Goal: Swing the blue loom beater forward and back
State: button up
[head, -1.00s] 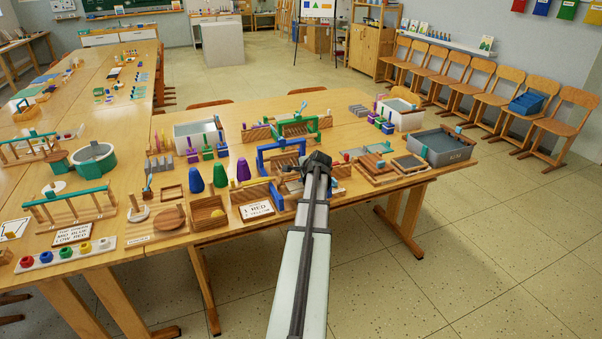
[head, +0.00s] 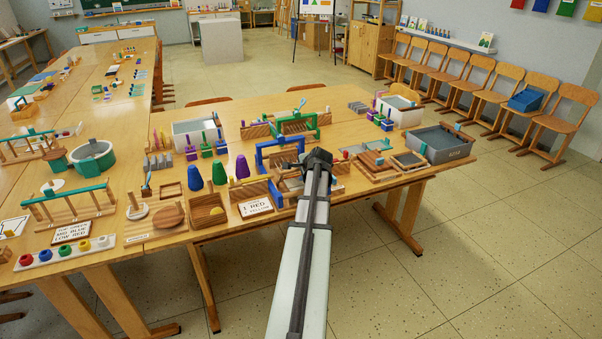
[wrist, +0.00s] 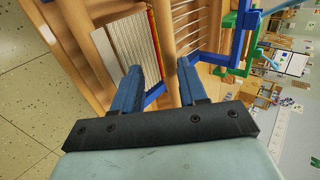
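The blue loom beater (head: 279,142) stands as an upright blue frame on a small wooden loom near the table's right half. Its blue bars (wrist: 213,58) also show in the wrist view, partly hidden behind my fingers. The loom (wrist: 130,45) has a wooden frame with pale warp threads and a red edge strip. My gripper (wrist: 159,68) is open, with a clear gap between its two blue fingers. It is over the loom, close to the beater; I cannot tell whether it touches. In the head view my gripper (head: 320,156) is dark and hides part of the loom.
A green frame (head: 297,122) stands just behind the beater. Blue, green and purple cones (head: 219,170) and a sign card (head: 256,207) are to the left. Wooden trays (head: 375,167) and a grey bin (head: 441,145) are to the right.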

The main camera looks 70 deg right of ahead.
jog(key=v, duration=1.2)
jog(key=shift+s+a, duration=0.15)
jog(key=shift+r, duration=0.15)
jog(key=w+r+n+y, duration=0.1)
jog(key=w+r+n, duration=0.15)
jog(key=w, duration=0.95)
jog(key=w+r+n, duration=0.2)
jog(key=w+r, duration=0.1)
jog(key=w, duration=0.8)
jog(key=s+d+m+g+y, duration=0.2)
jog(key=s+d+m+g, duration=0.25)
jog(key=s+g, duration=0.55)
jog(key=x, duration=0.9)
jog(key=w+a+x, duration=0.1)
jog(key=x, duration=0.3)
jog(key=shift+s+d+f, duration=0.1)
jog(key=shift+d+f, duration=0.05)
jog(key=shift+f, duration=0.45)
grip_shut()
